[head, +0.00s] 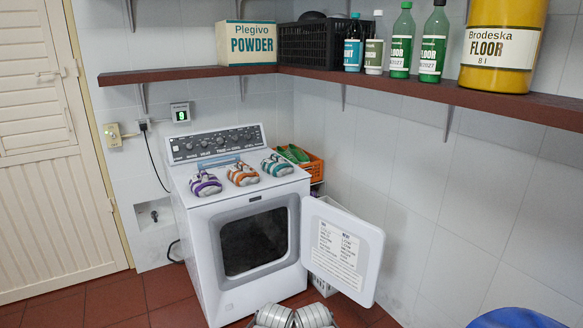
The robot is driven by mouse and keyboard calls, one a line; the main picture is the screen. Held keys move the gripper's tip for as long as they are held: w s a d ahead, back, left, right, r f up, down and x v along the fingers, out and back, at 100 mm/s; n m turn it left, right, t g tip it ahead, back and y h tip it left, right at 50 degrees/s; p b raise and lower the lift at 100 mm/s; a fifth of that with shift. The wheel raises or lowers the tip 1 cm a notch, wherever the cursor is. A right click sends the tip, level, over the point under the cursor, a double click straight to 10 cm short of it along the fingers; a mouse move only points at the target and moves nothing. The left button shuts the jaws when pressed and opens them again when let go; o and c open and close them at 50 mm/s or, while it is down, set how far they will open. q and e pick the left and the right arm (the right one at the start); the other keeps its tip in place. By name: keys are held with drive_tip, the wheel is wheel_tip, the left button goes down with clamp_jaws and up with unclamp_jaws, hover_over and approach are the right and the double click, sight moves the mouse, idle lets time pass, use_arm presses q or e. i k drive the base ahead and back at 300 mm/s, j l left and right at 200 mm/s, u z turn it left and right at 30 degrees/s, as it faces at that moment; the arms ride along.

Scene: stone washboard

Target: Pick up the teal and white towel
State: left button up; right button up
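The teal and white towel (277,166) lies bundled on top of the white washing machine (190,198), at the right end of a row of three towels. The orange and white towel (242,175) lies just left of it, and the purple and white towel (205,184) lies at the left end. Only grey parts of my own body show at the bottom edge. Neither gripper can be made out in the head view.
The washing machine's front door (342,250) stands open to the right. An orange crate (313,167) with green items sits behind the machine's right side. A brown shelf (400,86) with bottles and boxes runs above. A blue object (515,318) is at the bottom right.

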sight(275, 166)
drive_tip(key=i+z, duration=0.1)
drive_tip(key=i, duration=0.35)
drive_tip(key=i+j+z, duration=0.15)
drive_tip(key=i, duration=0.3)
drive_tip(key=i+j+z, duration=0.1)
drive_tip(key=i, duration=0.35)
drive_tip(key=i+j+z, duration=0.1)
drive_tip(key=i, duration=0.35)
